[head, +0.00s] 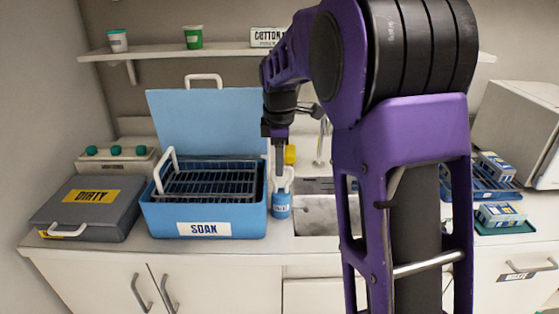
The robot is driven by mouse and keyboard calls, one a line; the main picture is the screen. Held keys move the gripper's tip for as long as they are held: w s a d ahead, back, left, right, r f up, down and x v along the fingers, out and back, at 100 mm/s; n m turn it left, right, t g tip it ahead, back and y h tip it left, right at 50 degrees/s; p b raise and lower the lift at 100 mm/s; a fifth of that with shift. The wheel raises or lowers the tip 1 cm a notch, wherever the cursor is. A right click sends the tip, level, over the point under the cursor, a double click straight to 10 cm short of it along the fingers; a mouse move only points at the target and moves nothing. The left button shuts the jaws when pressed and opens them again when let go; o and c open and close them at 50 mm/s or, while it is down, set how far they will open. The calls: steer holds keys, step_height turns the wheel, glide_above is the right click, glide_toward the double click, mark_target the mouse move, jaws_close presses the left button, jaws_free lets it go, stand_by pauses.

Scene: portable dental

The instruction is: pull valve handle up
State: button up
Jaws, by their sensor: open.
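No part is clearly recognisable as a valve handle. A small yellow piece (290,154) shows just right of my gripper (279,172), behind the counter's front items; it may be the handle, but I cannot tell. My gripper points down above a white and blue bottle (282,205), its jaws open and seen edge-on. Whether it touches the bottle or the yellow piece is unclear. A metal faucet (322,142) stands at the sink, partly hidden by my purple arm.
A blue SOAK bin (205,228) with raised lid and wire basket stands left of the bottle. A grey DIRTY case (90,218) and a teal-knobbed unit (115,160) are further left. A metal sink (318,212) is right. A shelf (160,51) runs above.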

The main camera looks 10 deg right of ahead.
jaws_close()
stand_by(1.4)
